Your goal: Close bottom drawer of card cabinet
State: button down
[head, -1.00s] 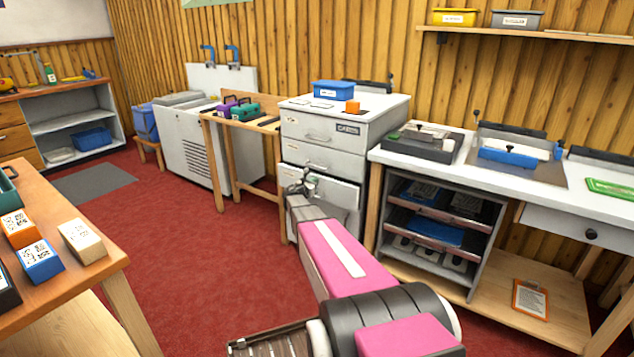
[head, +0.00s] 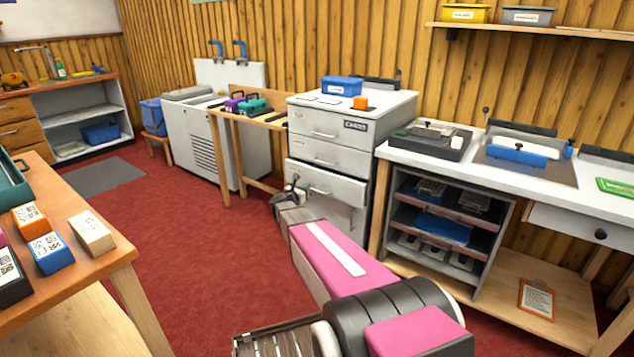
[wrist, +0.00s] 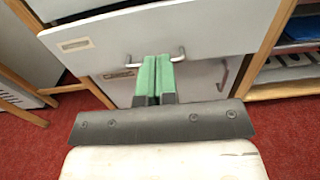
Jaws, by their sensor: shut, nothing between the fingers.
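The card cabinet (head: 390,130) is grey-white with drawers stacked at its front. Its bottom drawer (head: 325,186), the lowest above a panel, stands out a little from the cabinet front. In the wrist view this drawer front (wrist: 215,35) fills the upper middle, with a bar handle (wrist: 178,56). My gripper (head: 294,188) is in front of the drawer. Its green fingers (wrist: 156,60) are shut together with nothing between them, and overlap the handle in the wrist view. I cannot tell whether they touch it.
Below the drawer is a panel (wrist: 200,82) with an upright handle. A wooden stand (head: 225,150) is left of the cabinet; a white bench (head: 450,178) with a shelf unit is right. A wooden table (head: 100,270) is at near left. Red floor (head: 200,260) is clear between.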

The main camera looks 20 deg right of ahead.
jog(key=x, duration=1.4)
jog(key=shift+x, duration=1.25)
jog(key=shift+a, duration=0.1)
jog(key=v, duration=1.4)
send_near(340, 178)
jog(key=x, duration=0.9)
jog(key=shift+x, duration=0.9)
